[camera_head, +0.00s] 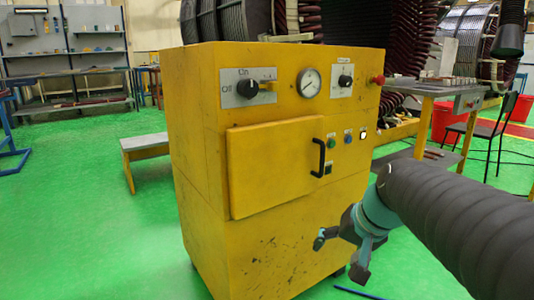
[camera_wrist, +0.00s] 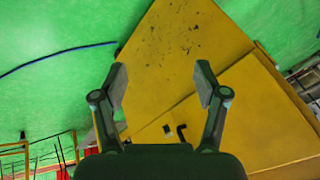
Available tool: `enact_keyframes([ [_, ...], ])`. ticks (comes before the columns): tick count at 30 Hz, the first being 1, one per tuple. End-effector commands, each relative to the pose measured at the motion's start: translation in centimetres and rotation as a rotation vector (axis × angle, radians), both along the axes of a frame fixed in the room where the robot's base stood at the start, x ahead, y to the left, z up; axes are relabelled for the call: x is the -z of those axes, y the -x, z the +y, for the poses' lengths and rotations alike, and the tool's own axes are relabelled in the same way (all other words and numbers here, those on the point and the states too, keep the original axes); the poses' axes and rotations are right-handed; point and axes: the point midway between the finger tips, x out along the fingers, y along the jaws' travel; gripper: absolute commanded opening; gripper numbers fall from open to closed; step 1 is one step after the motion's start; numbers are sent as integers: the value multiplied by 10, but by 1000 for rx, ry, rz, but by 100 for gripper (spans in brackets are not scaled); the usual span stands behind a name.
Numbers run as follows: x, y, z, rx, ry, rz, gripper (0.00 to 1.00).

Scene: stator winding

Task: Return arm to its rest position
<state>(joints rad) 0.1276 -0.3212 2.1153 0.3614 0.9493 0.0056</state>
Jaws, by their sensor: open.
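My arm, in a dark ribbed sleeve, reaches in from the right edge of the head view. My gripper (camera_head: 341,252) is low in front of the right side of a yellow cabinet (camera_head: 258,256). Its fingers are spread, and nothing is between them. In the wrist view my gripper (camera_wrist: 161,80) also shows open and empty, with the yellow cabinet (camera_wrist: 178,45) behind it at a slant. The cabinet door (camera_head: 272,168) looks closed. Its black handle (camera_head: 322,157) is above my gripper and apart from it. The handle also shows in the wrist view (camera_wrist: 181,132).
The cabinet has a knob, a round gauge (camera_head: 309,83), buttons and a red knob (camera_head: 378,79). A small bench (camera_head: 146,142) stands left of it. A table (camera_head: 437,88) and a chair (camera_head: 492,129) are at the right. Green floor (camera_head: 85,220) is clear at the left.

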Motion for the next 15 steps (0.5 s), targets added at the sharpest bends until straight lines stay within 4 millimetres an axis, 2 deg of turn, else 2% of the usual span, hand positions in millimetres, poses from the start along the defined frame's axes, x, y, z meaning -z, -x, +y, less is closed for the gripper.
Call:
enact_keyframes([
  [1, 4, 25, -4, -26, 68, 9, 73],
  [3, 16, 55, -12, -61, 158, 19, 73],
  [9, 32, 122, -24, -153, 338, 18, 73],
  [12, 30, 140, -22, -175, 362, -4, 73],
  [15, 18, 147, -19, -184, 365, -41, 73],
])
